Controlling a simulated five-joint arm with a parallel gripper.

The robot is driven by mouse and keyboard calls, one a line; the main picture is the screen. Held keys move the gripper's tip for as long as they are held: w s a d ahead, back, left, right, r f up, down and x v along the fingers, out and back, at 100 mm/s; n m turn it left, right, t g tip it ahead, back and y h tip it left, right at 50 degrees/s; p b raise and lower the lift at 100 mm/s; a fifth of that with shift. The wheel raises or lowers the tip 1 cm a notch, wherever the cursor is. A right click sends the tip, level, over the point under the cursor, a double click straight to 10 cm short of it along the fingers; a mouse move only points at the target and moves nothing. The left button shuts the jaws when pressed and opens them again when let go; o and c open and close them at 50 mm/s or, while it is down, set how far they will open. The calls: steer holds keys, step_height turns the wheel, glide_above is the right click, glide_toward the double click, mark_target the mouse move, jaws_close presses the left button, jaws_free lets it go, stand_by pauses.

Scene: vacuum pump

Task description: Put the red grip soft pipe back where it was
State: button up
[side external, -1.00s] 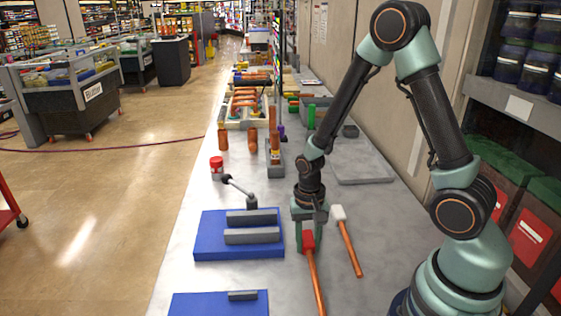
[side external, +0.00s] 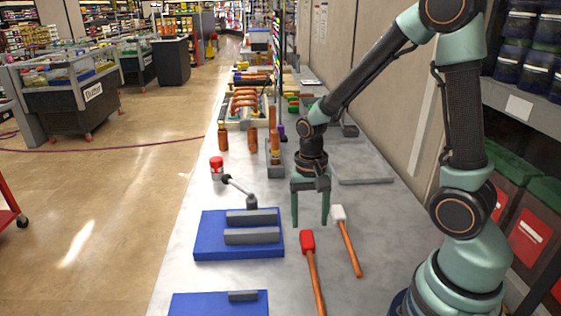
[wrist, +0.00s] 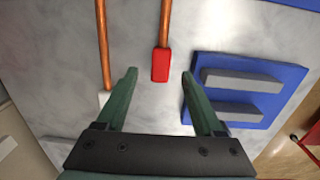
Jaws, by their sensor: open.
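The red grip soft pipe (side external: 308,243) lies flat on the grey table, with its red block end toward the back and its copper-coloured pipe running to the front. It also shows in the wrist view (wrist: 161,65), its red end just beyond the gap between my fingers. My gripper (side external: 310,224) is open and empty, fingers pointing down, a little above and behind the red end and apart from it. My gripper also shows in the wrist view (wrist: 158,88). A similar pipe with a white end (side external: 340,222) lies to its right.
A blue block with grey bars (side external: 205,246) is close on the left, and a second blue block (side external: 190,305) is in front of it. Trays and copper parts (side external: 245,105) fill the far table.

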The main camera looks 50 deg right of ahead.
step_height(320, 180, up, 5)
step_height(320, 180, up, 12)
steer(key=n+t, duration=0.6)
steer(key=n, duration=0.3)
glide_above(307, 239)
steer(key=s+a, duration=0.3)
steer(key=a, duration=0.1)
steer(key=shift+s+d, duration=0.15)
steer(key=shift+o, duration=0.3)
steer(key=o, duration=0.4)
steer(key=shift+r, duration=0.1)
steer(key=shift+o, duration=0.2)
step_height(307, 239, up, 6)
steer(key=r+n+g, duration=0.1)
steer(key=n+g, duration=0.4)
steer(key=n, duration=0.3)
step_height(307, 239, down, 10)
steer(key=n, duration=0.1)
steer(key=shift+s+r+g, duration=0.15)
steer(key=shift+s+g, duration=0.05)
steer(key=shift+g, duration=0.1)
steer(key=shift+r, duration=0.15)
